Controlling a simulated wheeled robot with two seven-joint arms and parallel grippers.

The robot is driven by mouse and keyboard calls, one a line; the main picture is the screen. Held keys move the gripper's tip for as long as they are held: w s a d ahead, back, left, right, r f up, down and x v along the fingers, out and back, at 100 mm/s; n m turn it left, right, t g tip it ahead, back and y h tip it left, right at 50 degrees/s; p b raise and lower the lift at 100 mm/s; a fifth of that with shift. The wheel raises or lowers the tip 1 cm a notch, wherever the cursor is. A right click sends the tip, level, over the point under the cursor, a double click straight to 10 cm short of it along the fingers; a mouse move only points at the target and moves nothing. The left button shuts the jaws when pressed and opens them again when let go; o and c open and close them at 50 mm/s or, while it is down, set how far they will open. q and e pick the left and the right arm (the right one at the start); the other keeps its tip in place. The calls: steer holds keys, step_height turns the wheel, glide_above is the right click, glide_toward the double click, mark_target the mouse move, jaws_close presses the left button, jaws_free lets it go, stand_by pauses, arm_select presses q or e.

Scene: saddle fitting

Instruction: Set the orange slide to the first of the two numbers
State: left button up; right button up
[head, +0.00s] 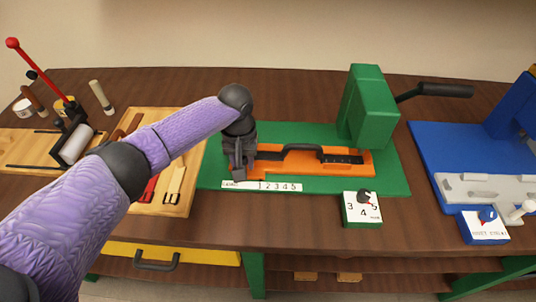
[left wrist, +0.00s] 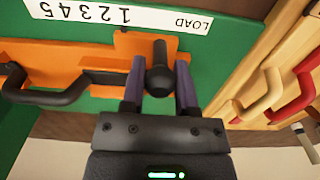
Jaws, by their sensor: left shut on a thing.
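The orange slide (head: 270,167) lies on the green base of the press, with a black arched handle on top. My left gripper (head: 239,172) is at the slide's left end. In the left wrist view, my left gripper (left wrist: 160,88) is shut around a dark upright knob (left wrist: 159,75) that stands at the orange end plate (left wrist: 128,44). A white number strip (head: 262,186) reading LOAD, then 1 to 5, runs along the front edge. In the left wrist view the strip (left wrist: 150,15) appears upside down, and the end plate lies beside the stretch between LOAD and 1.
A green press head (head: 369,110) with a black lever stands at the slide's right. A dial card (head: 360,212) showing 3, 4 and 5 stands in front. A blue station (head: 460,150) is at right. A wooden tray (head: 180,205) with straps is at left.

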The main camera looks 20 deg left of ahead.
arm_select(q)
steer(key=shift+w+d, duration=0.1)
steer(key=shift+d, duration=0.55)
steer(key=shift+w+d, duration=0.2)
steer(key=shift+d, duration=0.55)
steer(key=shift+w+d, duration=0.2)
steer(key=shift+d, duration=0.55)
steer(key=shift+a+p, duration=0.1)
steer(key=shift+p, duration=0.3)
steer(key=shift+s+a+p, duration=0.1)
steer(key=shift+a+p, duration=0.15)
steer(key=shift+p, duration=0.1)
steer(key=o, duration=0.9)
steer(key=shift+a, duration=0.1)
